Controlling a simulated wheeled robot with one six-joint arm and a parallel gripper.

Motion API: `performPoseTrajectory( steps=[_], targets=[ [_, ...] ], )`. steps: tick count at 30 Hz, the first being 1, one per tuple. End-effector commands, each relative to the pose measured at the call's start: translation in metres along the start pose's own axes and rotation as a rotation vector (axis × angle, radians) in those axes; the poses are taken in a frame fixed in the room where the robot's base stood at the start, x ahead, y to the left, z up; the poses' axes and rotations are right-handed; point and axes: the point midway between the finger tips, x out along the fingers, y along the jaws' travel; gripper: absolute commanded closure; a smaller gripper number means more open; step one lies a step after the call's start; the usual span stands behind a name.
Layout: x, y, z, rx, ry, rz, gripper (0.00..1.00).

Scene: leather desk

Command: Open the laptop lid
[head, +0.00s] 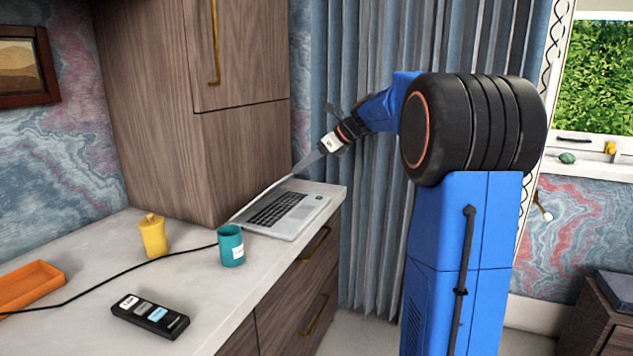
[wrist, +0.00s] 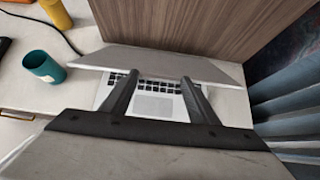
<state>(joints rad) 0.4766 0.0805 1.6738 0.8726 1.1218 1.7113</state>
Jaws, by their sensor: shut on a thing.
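The silver laptop (head: 283,213) sits near the right end of the desk, its keyboard and touchpad uncovered. Its lid (head: 262,198) is raised and shows as a thin, nearly edge-on strip. My gripper (head: 299,168) is at the lid's right end in the head view. In the wrist view the lid (wrist: 165,62) is a grey panel above the keyboard and touchpad of the laptop (wrist: 150,106). The fingers of my gripper (wrist: 160,76) reach the lid's edge and are shut on it. The fingertips' exact contact is partly hidden.
A teal cup (head: 231,246) stands close to the laptop's front left. A yellow container (head: 153,236), a black remote (head: 150,316) and an orange tray (head: 30,285) lie farther left. A black cable (head: 110,278) crosses the desk. A wooden cabinet (head: 240,160) rises behind the laptop.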

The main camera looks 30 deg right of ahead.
Motion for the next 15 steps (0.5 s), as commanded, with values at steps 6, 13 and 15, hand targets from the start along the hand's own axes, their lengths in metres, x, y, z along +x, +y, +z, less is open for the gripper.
performPoseTrajectory(
  steps=[6, 13, 15],
  targets=[
    [0.007, 0.000, 0.048, -0.007, 0.172, 0.001, 0.86],
    [0.018, 0.000, 0.087, -0.004, 0.337, 0.002, 0.86],
    [0.023, 0.000, 0.098, -0.004, 0.384, 0.002, 0.86]
  ],
)
